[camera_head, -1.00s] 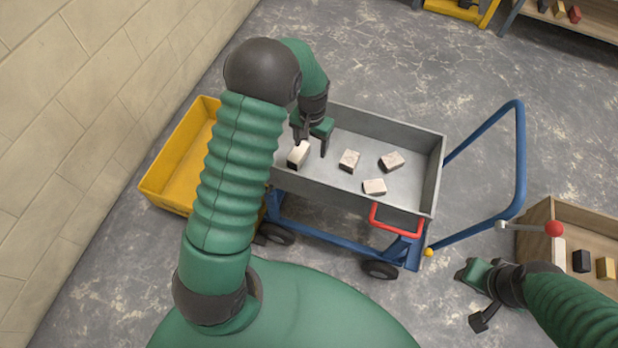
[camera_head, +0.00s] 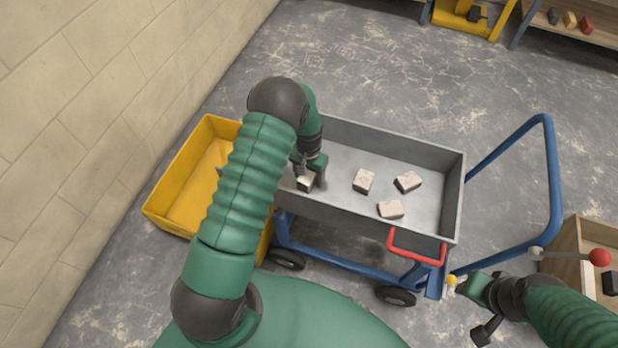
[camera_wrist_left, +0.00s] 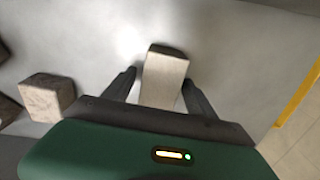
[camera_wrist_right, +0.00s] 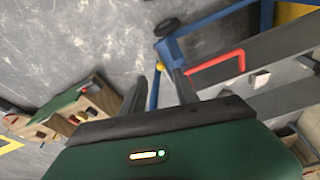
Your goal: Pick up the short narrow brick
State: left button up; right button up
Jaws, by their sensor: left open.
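A narrow pale brick (camera_head: 306,183) lies at the left part of the grey cart tray, partly hidden by my left gripper (camera_head: 309,172). In the left wrist view, this brick (camera_wrist_left: 163,78) sits between the two spread fingers of my left gripper (camera_wrist_left: 158,77), with a gap on each side. The left gripper is open and low over the tray. Its near end is hidden by the gripper body. My right gripper (camera_head: 474,308) is open and empty, outside the cart near its lower right corner; it also shows in the right wrist view (camera_wrist_right: 166,72).
Three other pale bricks lie right of it in the grey tray (camera_head: 452,200): one (camera_head: 363,181), one (camera_head: 408,181) and one (camera_head: 390,209). A yellow tub (camera_head: 172,203) stands left, by the block wall. A wooden crate (camera_head: 568,250) is at right.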

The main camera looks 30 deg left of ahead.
pick_arm(q)
jog(key=shift+a, duration=0.1)
jog(key=c, duration=0.3)
jog(key=shift+d+r, duration=0.1)
jog(key=shift+d, duration=0.2)
jog(key=c, duration=0.7)
jog(key=shift+a, duration=0.15)
grip_shut()
